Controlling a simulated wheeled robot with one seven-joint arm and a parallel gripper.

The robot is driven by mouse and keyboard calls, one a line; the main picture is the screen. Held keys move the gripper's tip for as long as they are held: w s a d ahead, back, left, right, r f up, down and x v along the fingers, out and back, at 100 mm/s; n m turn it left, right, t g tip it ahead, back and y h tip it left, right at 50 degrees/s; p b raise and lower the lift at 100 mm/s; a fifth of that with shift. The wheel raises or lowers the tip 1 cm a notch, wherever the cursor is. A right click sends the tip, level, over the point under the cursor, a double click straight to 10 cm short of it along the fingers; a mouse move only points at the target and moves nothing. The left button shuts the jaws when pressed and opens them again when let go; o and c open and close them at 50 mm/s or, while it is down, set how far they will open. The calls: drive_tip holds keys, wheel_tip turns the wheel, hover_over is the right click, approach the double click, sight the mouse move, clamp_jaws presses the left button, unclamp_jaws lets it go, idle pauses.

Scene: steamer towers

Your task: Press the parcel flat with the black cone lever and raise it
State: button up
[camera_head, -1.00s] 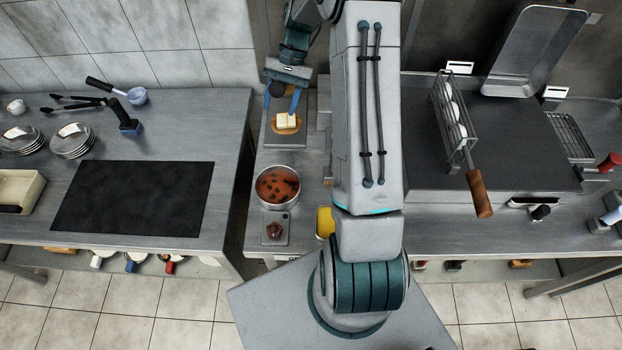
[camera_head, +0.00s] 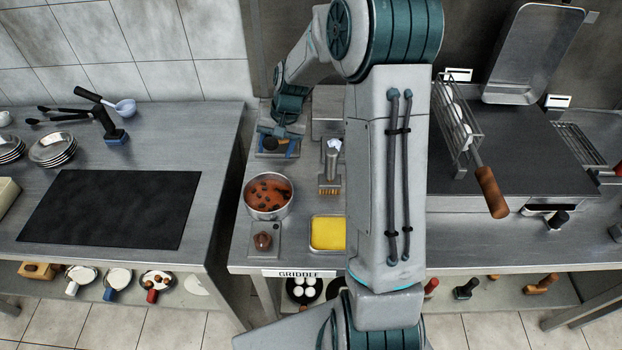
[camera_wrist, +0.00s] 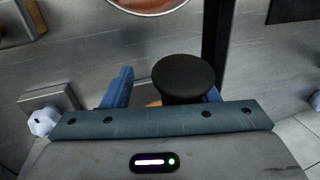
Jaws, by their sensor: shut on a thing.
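My gripper (camera_head: 278,149) is low over the small metal plate (camera_head: 262,154) at the back left of the middle counter. In the wrist view, its blue fingers (camera_wrist: 166,94) stand on either side of a round black knob, which I take as the black cone lever (camera_wrist: 183,78). The gripper is shut on it. The lever also shows as a dark spot between the fingers in the head view (camera_head: 268,143). The parcel is hidden under the gripper and lever in the head view. Only a light brown sliver (camera_wrist: 153,104) shows beside the knob in the wrist view.
A pot of red soup (camera_head: 268,195) stands just in front of the plate. A scraper-like tool (camera_head: 330,182) and a yellow tray (camera_head: 328,233) lie to the right. A wire basket with a wooden handle (camera_head: 487,190) hangs over the right griddle. The left counter is apart.

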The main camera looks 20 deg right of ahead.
drive_tip(key=shift+o, duration=0.5)
drive_tip(key=v, duration=1.3)
drive_tip(key=shift+s+a+r+b, duration=0.15)
drive_tip(key=shift+s+r+b, duration=0.1)
drive_tip(key=shift+b, duration=0.2)
drive_tip(key=shift+n+h, duration=0.8)
drive_tip(key=s, duration=0.2)
drive_tip(key=s+a+b, duration=0.1)
drive_tip(key=s, duration=0.2)
drive_tip(key=s+a, duration=0.1)
drive_tip(key=s, duration=0.2)
drive_tip(key=shift+s+r, duration=0.1)
drive_tip(key=shift+r, duration=0.05)
drive_tip(key=shift+c, duration=0.5)
drive_tip(key=s+f+n+t+h+b, duration=0.1)
drive_tip(key=s+f, duration=0.1)
drive_tip(key=s, duration=0.7)
drive_tip(key=shift+s+a+n+b, duration=0.3)
drive_tip(key=shift+s+a+b, duration=0.1)
